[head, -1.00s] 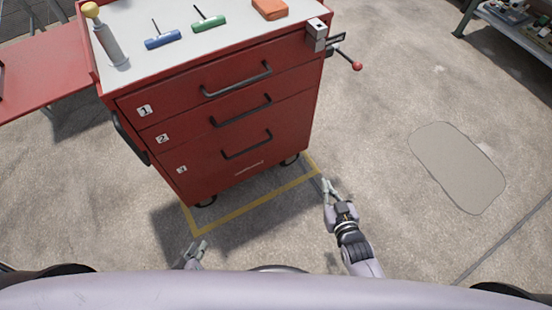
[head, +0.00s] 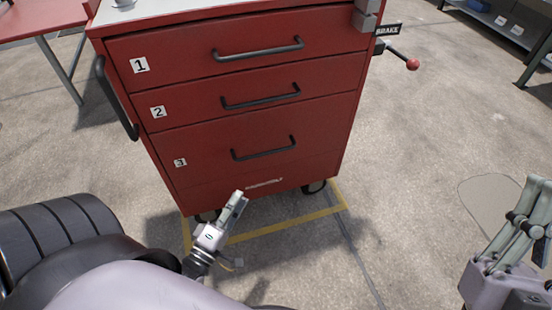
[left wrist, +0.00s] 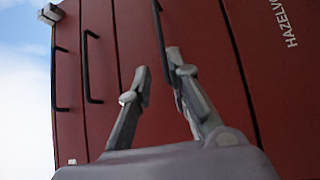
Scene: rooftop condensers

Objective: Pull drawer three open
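The red tool cabinet (head: 200,107) stands ahead, its numbered drawers shut. Drawer three (head: 215,165) is the lowest numbered one, with a black bar handle (head: 263,153). My left gripper (head: 240,194) is below and slightly left of that handle in the head view, apart from it. In the left wrist view my left gripper (left wrist: 158,65) is open and empty, and drawer three's handle (left wrist: 161,32) lies beyond the fingertips, partly hidden by one finger. My right gripper (head: 532,200) is at the right edge, away from the cabinet; its finger opening is unclear.
A brake lever with a red knob (head: 412,64) sticks out from the cabinet's right side. A black side handle (head: 116,98) is on its left. Yellow floor tape (head: 285,226) runs around the castors. A red table stands back left, shelving back right. Floor to the right is clear.

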